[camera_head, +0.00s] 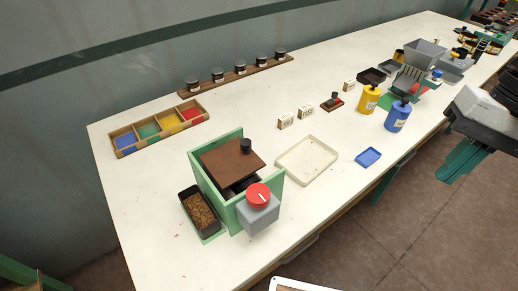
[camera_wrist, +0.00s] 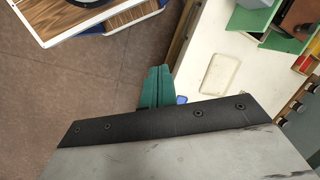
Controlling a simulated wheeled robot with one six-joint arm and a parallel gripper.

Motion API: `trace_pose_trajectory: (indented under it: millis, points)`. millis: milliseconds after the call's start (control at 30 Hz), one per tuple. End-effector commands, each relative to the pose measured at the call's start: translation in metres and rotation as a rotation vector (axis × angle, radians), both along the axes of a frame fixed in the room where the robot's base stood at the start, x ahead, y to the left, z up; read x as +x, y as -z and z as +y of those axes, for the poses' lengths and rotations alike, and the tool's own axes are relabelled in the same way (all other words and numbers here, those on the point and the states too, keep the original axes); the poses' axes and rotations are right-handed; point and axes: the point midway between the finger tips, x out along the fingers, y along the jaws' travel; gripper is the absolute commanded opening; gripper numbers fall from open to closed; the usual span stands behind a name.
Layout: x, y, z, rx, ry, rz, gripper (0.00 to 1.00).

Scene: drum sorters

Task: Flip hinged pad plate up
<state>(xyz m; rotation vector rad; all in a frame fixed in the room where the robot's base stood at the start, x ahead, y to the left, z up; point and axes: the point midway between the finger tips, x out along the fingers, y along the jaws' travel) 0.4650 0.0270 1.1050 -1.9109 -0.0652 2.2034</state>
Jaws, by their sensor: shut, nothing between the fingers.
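The brown plate (camera_head: 230,158) with a black knob (camera_head: 246,145) lies over the top of the green housing (camera_head: 196,174). I take it to be the hinged pad plate; its hinge is not clear. Dark parts show under its front edge. A grey box (camera_head: 258,216) with a red dial (camera_head: 258,194) is on the housing's front. My gripper (camera_head: 450,175) is off the table's front edge at the right, far from the plate, its teal fingers together and empty.
A cream tray (camera_head: 307,159) lies right of the housing, and a black bin of brown grains (camera_head: 200,210) left of it. A blue tray (camera_head: 369,157), blue bottle (camera_head: 397,118) and yellow bottle (camera_head: 368,98) stand towards the right.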

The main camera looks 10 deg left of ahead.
Motion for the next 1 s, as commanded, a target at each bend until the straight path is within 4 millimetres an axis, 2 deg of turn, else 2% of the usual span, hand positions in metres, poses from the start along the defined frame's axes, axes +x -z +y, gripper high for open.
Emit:
trace_pose_trajectory:
  millis: [33, 267, 500, 600, 700, 800, 1000]
  points:
    - [0.013, 0.002, 0.015, 0.036, 0.02, 0.071, 0.0]
    - [0.064, 0.014, 0.09, 0.176, 0.149, 0.389, 0.0]
    - [0.113, 0.047, 0.171, 0.262, 0.283, 0.734, 0.0]
    - [0.128, 0.063, 0.2, 0.28, 0.331, 0.859, 0.0]
    - [0.139, 0.078, 0.222, 0.289, 0.368, 0.954, 0.0]
    - [0.146, 0.088, 0.236, 0.295, 0.395, 1.016, 0.0]
    - [0.15, 0.095, 0.246, 0.298, 0.411, 1.059, 0.0]
